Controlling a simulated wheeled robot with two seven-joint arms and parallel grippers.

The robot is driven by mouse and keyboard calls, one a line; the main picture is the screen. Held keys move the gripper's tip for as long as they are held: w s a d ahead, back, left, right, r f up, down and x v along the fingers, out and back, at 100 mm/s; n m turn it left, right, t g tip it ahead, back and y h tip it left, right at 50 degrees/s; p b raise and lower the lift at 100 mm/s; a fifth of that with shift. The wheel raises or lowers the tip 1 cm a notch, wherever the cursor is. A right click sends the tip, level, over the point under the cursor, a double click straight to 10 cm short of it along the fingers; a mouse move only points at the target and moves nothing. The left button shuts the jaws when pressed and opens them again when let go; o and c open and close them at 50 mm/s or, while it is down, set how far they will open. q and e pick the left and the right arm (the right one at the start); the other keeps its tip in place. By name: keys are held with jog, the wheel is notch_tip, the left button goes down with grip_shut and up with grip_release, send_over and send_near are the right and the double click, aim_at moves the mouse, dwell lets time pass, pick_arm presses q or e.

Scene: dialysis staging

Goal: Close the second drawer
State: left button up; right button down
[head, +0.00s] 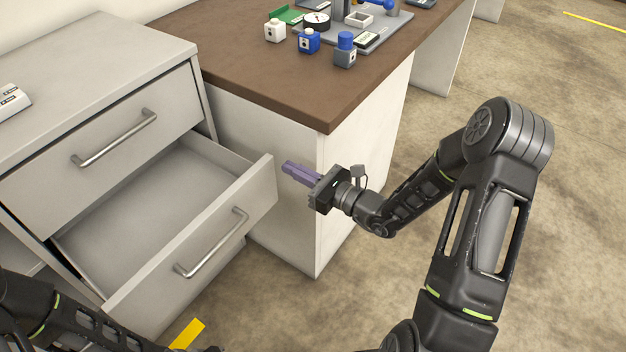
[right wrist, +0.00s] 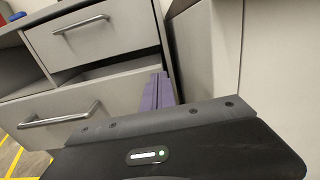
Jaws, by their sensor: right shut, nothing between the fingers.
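The second drawer (head: 215,233) of the grey cabinet is pulled well out, and its inside looks empty. Its front has a metal bar handle (head: 212,243). The drawer front also shows in the right wrist view (right wrist: 50,137). My right gripper (head: 288,167) has purple fingers, shut and empty, just right of the drawer front's right end. In the right wrist view the fingers (right wrist: 158,92) point toward the cabinet beside the drawer; I cannot tell if they touch it. My left arm shows at the lower left; its gripper is not clearly visible.
The top drawer (head: 105,150) is shut. A brown-topped desk (head: 245,65) with small bottles (head: 309,41) and a grey tray (head: 385,28) stands right of the cabinet, its side panel close behind my right gripper. The floor in front is clear, with yellow markings (head: 187,334).

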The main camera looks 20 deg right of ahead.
aim_at(273, 159)
pick_arm(q)
jog(key=shift+f, duration=0.2)
pick_arm(e)
jog(key=shift+x, duration=1.7)
